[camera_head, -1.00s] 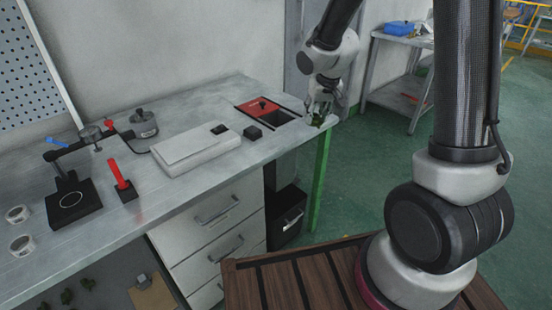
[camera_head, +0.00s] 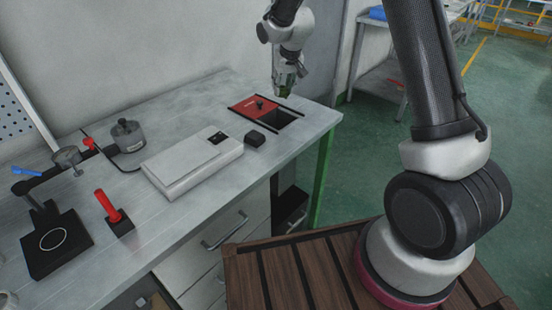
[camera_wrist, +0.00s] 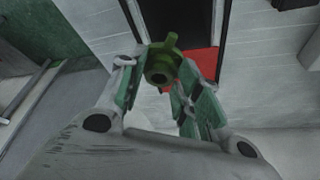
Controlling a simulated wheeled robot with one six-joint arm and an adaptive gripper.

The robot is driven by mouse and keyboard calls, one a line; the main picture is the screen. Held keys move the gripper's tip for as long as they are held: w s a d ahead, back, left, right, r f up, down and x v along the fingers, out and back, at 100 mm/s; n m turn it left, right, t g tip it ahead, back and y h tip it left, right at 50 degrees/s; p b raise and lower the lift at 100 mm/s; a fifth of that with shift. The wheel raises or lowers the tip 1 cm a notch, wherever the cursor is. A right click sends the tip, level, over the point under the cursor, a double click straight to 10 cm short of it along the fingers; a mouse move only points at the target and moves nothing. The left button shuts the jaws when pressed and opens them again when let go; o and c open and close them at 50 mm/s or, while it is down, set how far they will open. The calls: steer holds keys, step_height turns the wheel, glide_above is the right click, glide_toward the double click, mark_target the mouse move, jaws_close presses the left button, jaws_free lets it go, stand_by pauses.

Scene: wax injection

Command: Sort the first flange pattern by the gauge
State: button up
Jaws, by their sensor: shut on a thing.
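My gripper (camera_head: 285,90) is raised above the bench at its right end, behind the bin in the head view. In the wrist view my gripper (camera_wrist: 155,88) is shut on a green flange pattern (camera_wrist: 161,66), a ring with a stub, held at the fingertips. In the head view the pattern is a small green patch, partly hidden by the fingers. A black stand with a white ring (camera_head: 54,240), possibly the gauge, is at the left.
A pale flat case (camera_head: 190,165) lies mid-bench, with a small black block (camera_head: 254,138) beside it. A red-handled tool (camera_head: 108,207) and a grey round pot (camera_head: 127,136) stand further left.

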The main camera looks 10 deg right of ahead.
mark_target(284, 93)
steer(key=shift+f, duration=2.45)
steer(key=o, duration=1.2)
steer(key=shift+r, duration=0.1)
steer(key=v, duration=1.2)
